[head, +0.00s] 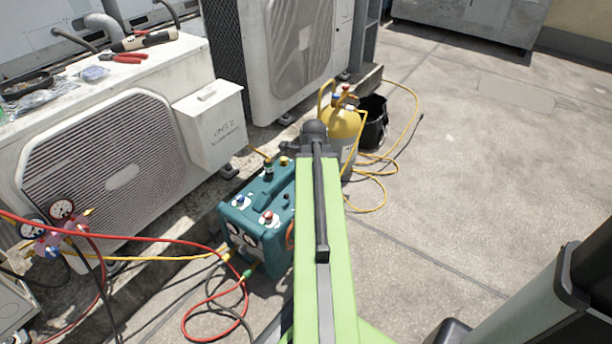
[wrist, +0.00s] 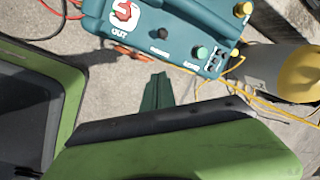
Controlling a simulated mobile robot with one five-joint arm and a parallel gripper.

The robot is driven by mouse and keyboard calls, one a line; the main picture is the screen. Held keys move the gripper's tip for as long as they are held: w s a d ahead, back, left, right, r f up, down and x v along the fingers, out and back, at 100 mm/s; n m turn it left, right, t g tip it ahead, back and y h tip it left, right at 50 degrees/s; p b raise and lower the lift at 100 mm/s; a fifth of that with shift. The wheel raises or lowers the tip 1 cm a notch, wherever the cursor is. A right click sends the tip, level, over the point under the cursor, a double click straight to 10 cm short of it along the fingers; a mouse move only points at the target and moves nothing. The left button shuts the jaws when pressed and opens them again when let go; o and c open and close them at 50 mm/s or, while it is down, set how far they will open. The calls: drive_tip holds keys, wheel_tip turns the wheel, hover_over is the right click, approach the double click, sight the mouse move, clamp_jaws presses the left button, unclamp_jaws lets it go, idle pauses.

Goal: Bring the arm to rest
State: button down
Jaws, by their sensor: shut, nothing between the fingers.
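My arm's green link (head: 322,250) rises from the bottom of the head view to a dark joint beside the yellow cylinder in the picture. My gripper (wrist: 158,78) shows in the wrist view as dark green fingers shut together, with nothing between them. Bare concrete lies behind its tips, below the teal machine (wrist: 160,25) in the picture. I cannot make out the fingers in the head view. Green parts of my own body fill the left and bottom of the wrist view.
The teal machine (head: 238,222) and yellow cylinder (head: 342,132) stand close to my arm, with a black bucket (head: 375,125) behind. Red and yellow hoses (head: 205,340) run over the floor. A white condenser (head: 110,175) with tools on top stands left. Open concrete (head: 500,170) lies right.

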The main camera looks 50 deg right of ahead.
idle(0.5)
drive_tip(key=w+a+n+y, duration=0.1)
drive_tip(key=w+a+n, duration=0.2)
drive_tip(key=w+a, duration=0.6)
drive_tip(key=w+a+n, duration=0.3)
drive_tip(key=w+a, duration=0.3)
drive_tip(key=a, duration=0.6)
drive_tip(key=a+r+n+g+p, duration=0.1)
drive_tip(key=a+n+g, duration=0.1)
drive_tip(key=a+n, duration=1.75)
drive_tip(key=a+r+n+p, duration=0.1)
drive_tip(key=a+r+p, duration=0.1)
drive_tip(key=r+p, duration=1.7)
drive_tip(key=a+r+n+p, duration=0.1)
drive_tip(key=r+p, duration=1.8)
drive_tip(key=shift+s+a+n, duration=0.35)
drive_tip(key=shift+s+a, duration=0.05)
